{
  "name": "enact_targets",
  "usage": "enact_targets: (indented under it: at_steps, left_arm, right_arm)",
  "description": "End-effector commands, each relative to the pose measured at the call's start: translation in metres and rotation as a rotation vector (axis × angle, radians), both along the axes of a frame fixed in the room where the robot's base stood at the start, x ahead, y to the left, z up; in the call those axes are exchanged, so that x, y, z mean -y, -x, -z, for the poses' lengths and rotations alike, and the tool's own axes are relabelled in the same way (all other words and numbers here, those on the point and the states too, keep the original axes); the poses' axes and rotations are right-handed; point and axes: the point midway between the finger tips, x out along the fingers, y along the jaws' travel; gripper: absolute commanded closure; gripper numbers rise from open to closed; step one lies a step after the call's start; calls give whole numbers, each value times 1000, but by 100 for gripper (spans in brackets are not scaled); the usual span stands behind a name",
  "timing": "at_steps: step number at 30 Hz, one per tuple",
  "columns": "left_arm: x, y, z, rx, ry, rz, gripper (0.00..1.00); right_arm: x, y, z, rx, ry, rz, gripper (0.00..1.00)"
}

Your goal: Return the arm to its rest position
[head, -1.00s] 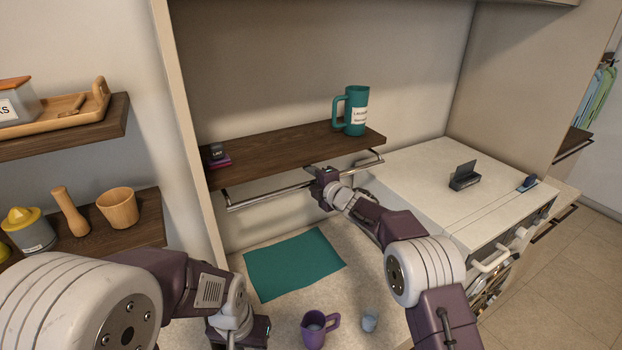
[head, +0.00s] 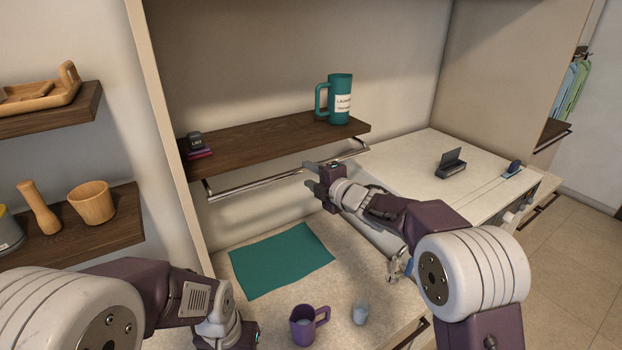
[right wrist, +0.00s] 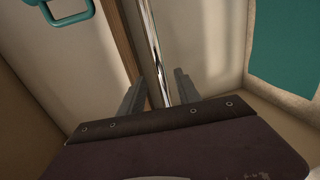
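My right arm reaches in from the lower right in the head view. My right gripper (head: 311,177) is open and empty, its two fingers spread just in front of the rail (head: 260,186) under the wooden shelf. In the right wrist view the fingers show apart, with the rail (right wrist: 153,50) seen between them; it is not clear whether they touch it. My left arm bends down at the lower left of the head view. Only the dark body of its gripper (head: 242,337) shows at the bottom edge; its fingers are hidden.
A teal mug (head: 340,100) stands on the shelf (head: 270,148), a small dark box (head: 196,141) at its left end. Below lie a teal mat (head: 280,262), a purple mug (head: 303,326) and a small cup (head: 360,312). A dark holder (head: 452,163) stands on the white top.

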Motion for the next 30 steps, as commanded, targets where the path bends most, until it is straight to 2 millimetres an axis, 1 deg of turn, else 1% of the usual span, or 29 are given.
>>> enact_targets:
  at_steps: [5,6,8,9,11,12,14,15,17,18,20,21,23,24,26,27,30]
  left_arm:
    - [0,0,2,0,0,0,64]
    - [0,0,7,0,0,0,64]
    - [0,0,17,0,0,0,64]
    - [0,0,30,0,0,0,64]
    - [0,0,40,-1,0,0,64]
    - [0,0,44,-1,0,0,64]
    - [0,0,49,0,0,0,64]
    - [0,0,52,0,0,0,64]
    - [0,0,56,0,0,0,64]
    - [0,0,58,0,0,0,64]
    - [0,0,62,0,0,0,64]
    - [0,0,63,0,0,0,64]
    - [0,0,65,0,0,0,64]
    - [0,0,66,0,0,0,64]
    - [0,0,67,0,0,0,64]
    - [0,0,66,0,0,0,64]
    - [0,0,65,0,0,0,64]
  right_arm:
    - [2,-1,2,0,0,3,60]
    - [7,-3,3,6,-1,13,60]
    - [22,-4,-9,40,-10,36,60]
    - [42,2,-8,44,-19,70,60]
    - [77,14,8,-23,-58,167,60]
    - [100,23,25,-98,-95,247,60]
    - [131,38,54,-220,-163,369,60]
    - [149,51,74,-301,-209,449,60]
    - [173,72,105,-427,-280,569,60]
    - [187,89,126,-509,-327,648,60]
    - [204,117,157,-633,-398,769,60]
    - [213,138,177,-713,-443,849,60]
    - [225,171,206,-835,-512,972,60]
    - [230,194,224,-915,-557,1056,60]
    - [235,231,248,-1033,-618,1181,60]
    - [235,255,261,-1107,-656,1263,60]
    - [233,307,286,-1264,-726,1450,60]
